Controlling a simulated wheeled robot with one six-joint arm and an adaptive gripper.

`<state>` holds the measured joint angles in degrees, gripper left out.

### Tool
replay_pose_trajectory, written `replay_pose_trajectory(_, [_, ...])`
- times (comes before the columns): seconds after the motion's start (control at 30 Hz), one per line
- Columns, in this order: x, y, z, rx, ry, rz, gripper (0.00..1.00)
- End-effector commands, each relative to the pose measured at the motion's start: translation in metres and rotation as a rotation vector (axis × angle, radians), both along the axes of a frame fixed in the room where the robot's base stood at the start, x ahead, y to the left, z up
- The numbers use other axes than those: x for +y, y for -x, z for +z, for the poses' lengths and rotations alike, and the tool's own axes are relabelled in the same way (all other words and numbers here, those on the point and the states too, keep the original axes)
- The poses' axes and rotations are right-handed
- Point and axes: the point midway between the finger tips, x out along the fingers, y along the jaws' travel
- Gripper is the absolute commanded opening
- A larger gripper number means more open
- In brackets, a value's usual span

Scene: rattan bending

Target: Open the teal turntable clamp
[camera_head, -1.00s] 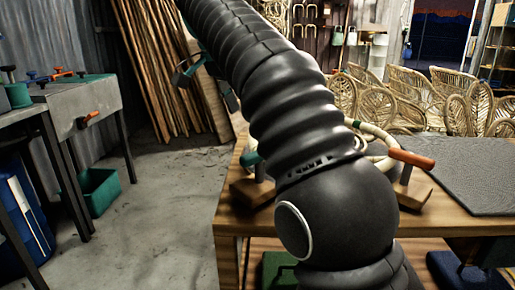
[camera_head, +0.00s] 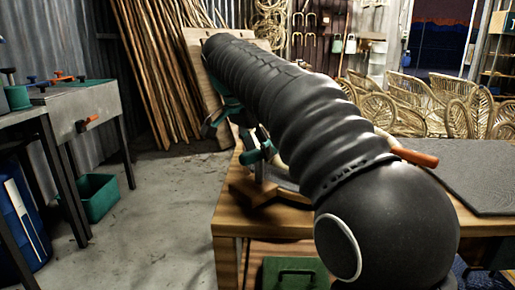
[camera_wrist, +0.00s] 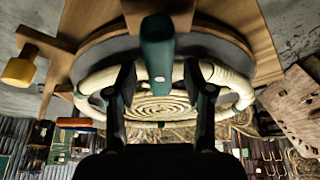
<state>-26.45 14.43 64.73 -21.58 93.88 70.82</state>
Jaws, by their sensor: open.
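The teal clamp handle (camera_head: 258,153) stands upright-looking at the left end of the wooden workbench, on a wooden block. In the wrist view the teal handle (camera_wrist: 157,48) is straight ahead, framed between my two dark fingertips, with gaps on both sides. My gripper (camera_wrist: 160,74) is open and holds nothing; how far the handle lies beyond the tips I cannot tell. Behind the handle is the round grey turntable (camera_wrist: 95,58) with a pale rattan ring (camera_wrist: 228,82) around it. In the head view my arm hides most of the turntable.
An orange clamp handle (camera_head: 415,157) shows right of my arm, near a grey mat (camera_head: 480,175). A yellow knob (camera_wrist: 18,72) is at the wrist view's left. A metal side bench (camera_head: 85,110) and a teal bin (camera_head: 98,198) stand left. The floor between is clear.

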Motion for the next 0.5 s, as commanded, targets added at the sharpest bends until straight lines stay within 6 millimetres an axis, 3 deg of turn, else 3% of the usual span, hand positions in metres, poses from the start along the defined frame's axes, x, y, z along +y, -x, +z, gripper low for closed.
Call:
replay_pose_trajectory(0.17, [0.0000,0.0000,0.0003,0.000,0.000,0.000,0.52])
replay_pose_trajectory(0.37, [0.0001,0.0001,0.0003,0.000,0.000,0.000,0.02])
replay_pose_trajectory(0.5, [0.0001,0.0001,0.0003,0.000,0.000,0.000,0.00])
